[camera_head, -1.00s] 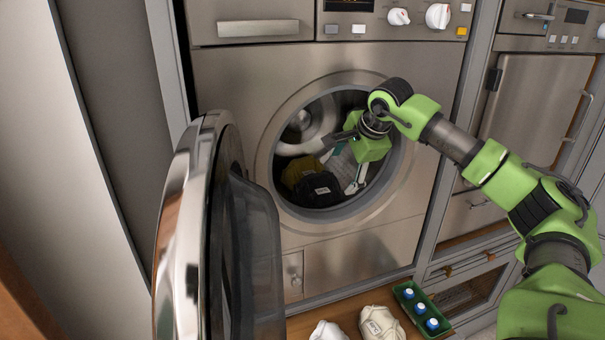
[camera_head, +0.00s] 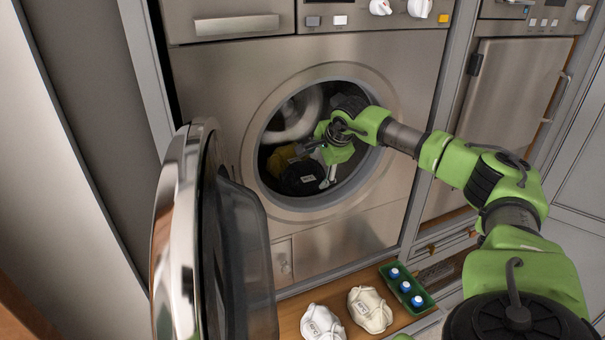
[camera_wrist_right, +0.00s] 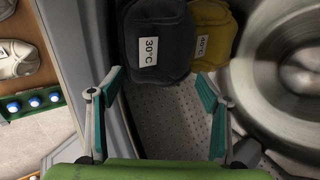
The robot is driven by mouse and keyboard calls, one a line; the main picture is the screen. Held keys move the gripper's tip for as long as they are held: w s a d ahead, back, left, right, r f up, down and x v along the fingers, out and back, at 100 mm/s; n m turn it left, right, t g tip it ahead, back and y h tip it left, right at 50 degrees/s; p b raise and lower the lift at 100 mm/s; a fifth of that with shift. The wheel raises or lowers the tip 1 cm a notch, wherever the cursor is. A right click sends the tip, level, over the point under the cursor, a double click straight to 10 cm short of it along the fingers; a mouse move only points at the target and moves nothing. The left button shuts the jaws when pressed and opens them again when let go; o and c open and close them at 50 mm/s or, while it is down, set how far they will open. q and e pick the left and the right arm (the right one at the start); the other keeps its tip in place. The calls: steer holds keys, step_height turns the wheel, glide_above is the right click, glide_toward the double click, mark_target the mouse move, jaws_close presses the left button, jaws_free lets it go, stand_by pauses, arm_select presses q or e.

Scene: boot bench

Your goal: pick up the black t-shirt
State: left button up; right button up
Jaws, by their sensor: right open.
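The black t-shirt (camera_head: 301,179) lies folded or bundled low in the open washing machine drum, with a white label on it. In the right wrist view the black t-shirt (camera_wrist_right: 163,28) shows a "30°C" label and lies just ahead of the fingertips. My right gripper (camera_head: 319,166) reaches through the door opening into the drum, beside the t-shirt. In its wrist view the right gripper (camera_wrist_right: 160,88) is open, with teal-padded fingers apart and nothing between them. My left gripper is not in view.
A mustard-yellow garment (camera_wrist_right: 212,30) lies against the t-shirt in the drum. The round door (camera_head: 185,235) stands open at the left. Below, a wooden bench holds white masks or shoe-like items (camera_head: 369,309) and a green tray (camera_head: 421,303) of blue-capped bottles.

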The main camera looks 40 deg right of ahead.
mark_target(313, 174)
steer(key=p+x, duration=0.1)
steer(key=x, duration=0.2)
steer(key=shift+w, duration=0.15)
steer(key=shift+w+f, duration=0.1)
steer(key=shift+f, duration=0.15)
steer(key=shift+r, duration=0.1)
steer(key=c, duration=0.9)
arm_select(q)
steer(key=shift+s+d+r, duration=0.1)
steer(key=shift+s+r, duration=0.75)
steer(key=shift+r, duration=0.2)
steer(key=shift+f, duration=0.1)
arm_select(e)
steer(key=shift+c, duration=0.3)
